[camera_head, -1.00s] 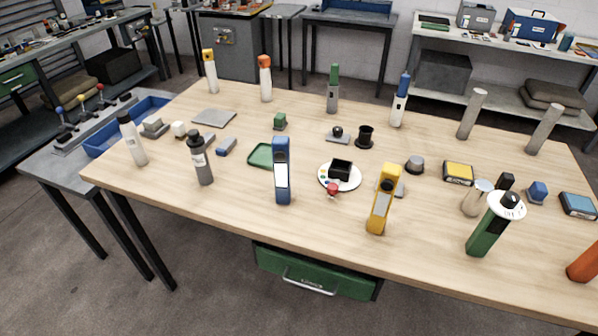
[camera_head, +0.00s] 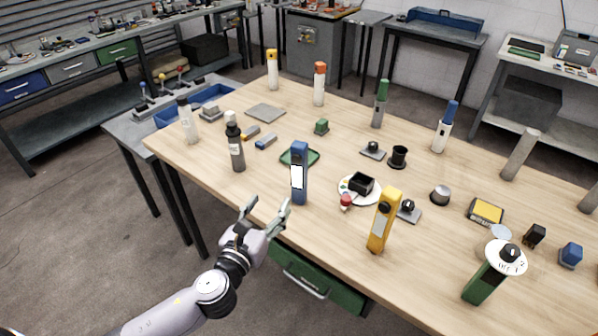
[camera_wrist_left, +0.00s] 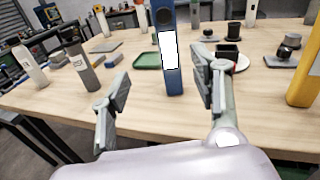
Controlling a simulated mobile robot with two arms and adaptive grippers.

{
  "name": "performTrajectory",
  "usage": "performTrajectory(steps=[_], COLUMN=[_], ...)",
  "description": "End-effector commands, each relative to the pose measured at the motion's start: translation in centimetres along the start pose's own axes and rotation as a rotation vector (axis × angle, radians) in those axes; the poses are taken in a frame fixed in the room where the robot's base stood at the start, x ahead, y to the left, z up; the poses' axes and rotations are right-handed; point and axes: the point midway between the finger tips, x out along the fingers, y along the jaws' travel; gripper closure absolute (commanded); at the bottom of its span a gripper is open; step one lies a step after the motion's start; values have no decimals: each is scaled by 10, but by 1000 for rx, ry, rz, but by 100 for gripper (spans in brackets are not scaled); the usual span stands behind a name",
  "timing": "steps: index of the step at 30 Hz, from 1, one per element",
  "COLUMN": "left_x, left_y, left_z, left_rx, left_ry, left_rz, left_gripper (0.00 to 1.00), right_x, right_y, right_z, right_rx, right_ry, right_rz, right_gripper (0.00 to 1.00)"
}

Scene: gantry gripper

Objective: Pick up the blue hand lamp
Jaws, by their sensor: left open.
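The blue hand lamp (camera_head: 299,186) stands upright near the front edge of the wooden table, with a white panel on its face. My left gripper (camera_head: 266,212) is open and empty, in front of the lamp and a little to its left in the head view. In the left wrist view the lamp (camera_wrist_left: 172,75) stands beyond the fingers, between them and nearer the right one, and its top is cut off. My left gripper (camera_wrist_left: 160,95) shows both fingers apart there, with nothing between them. My right gripper is not in view.
A dark grey bottle (camera_head: 236,150) stands left of the lamp and a yellow hand lamp (camera_head: 382,222) to its right. A green tray (camera_head: 313,160) lies behind it. A white plate (camera_head: 346,192) with a black box is at its right. Bare wood lies left of the lamp.

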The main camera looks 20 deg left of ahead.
Motion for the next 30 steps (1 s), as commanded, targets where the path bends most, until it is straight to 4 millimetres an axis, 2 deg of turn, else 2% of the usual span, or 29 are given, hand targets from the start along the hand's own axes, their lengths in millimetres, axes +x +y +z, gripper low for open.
performTrajectory(steps=[1,2,6,18,26,30], left_x=[-1,-1,18,101,121,139], left_y=[-4,-6,-8,-10,-11,-13], left_z=[13,18,27,28,27,28], left_rx=[36,50,71,65,65,62], left_ry=[-24,-34,-49,-44,-44,-44], left_rz=[-10,-13,-15,-15,-16,-15], left_gripper=[43,43,43,43,43,43], right_x=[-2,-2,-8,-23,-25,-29], right_y=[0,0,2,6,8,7], right_z=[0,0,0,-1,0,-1], right_rx=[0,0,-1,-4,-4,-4], right_ry=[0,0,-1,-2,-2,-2], right_rz=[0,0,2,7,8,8], right_gripper=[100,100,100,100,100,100])
